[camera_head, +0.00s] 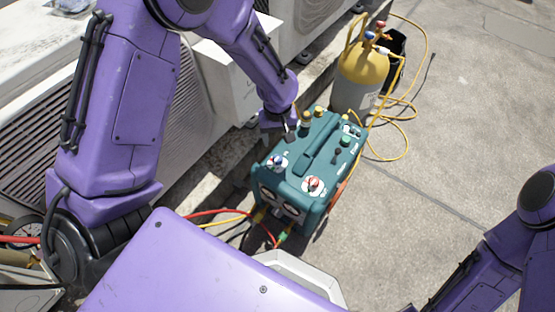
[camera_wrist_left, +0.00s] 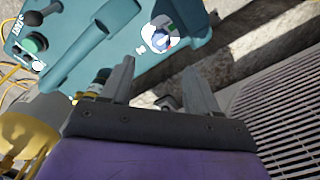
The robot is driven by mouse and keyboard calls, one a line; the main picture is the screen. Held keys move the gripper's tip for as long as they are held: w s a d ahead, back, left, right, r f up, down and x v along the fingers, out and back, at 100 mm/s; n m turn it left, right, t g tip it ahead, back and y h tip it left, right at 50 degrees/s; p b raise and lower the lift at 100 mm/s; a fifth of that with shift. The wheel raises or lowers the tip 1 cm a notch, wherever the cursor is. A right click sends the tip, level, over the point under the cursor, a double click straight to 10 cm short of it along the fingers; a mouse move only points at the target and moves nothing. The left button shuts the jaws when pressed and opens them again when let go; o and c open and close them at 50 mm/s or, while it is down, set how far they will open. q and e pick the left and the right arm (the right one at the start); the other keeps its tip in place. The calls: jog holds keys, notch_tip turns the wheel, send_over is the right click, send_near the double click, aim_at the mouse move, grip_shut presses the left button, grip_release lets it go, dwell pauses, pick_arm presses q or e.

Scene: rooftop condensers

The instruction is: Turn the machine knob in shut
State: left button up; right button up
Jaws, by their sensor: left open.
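The teal machine (camera_head: 322,165) stands on the concrete with two dial knobs at its near end. One is a blue-and-white knob (camera_head: 277,162) at the left; the other is a red knob (camera_head: 313,185) to its right. I cannot tell which one is marked in. My left gripper (camera_head: 278,134) is just behind the blue knob, over the machine's left edge. In the left wrist view, the fingers (camera_wrist_left: 160,72) are apart with nothing between them; the blue knob (camera_wrist_left: 160,32) is ahead of them, not touched. My right gripper is out of view.
A yellow-topped gas cylinder (camera_head: 361,72) with a looping yellow hose stands behind the machine. White condenser units (camera_head: 205,85) line the left side. Red and yellow hoses (camera_head: 232,213) run to the machine's near end. The concrete on the right (camera_head: 455,125) is mostly clear.

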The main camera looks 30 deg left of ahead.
aim_at(277, 158)
pick_arm(q)
notch_tip(277, 158, down, 10)
jog(key=b, duration=0.4)
jog(key=shift+f, duration=0.15)
jog(key=c, duration=1)
jog(key=shift+s, duration=0.1)
jog(key=shift+c, duration=0.2)
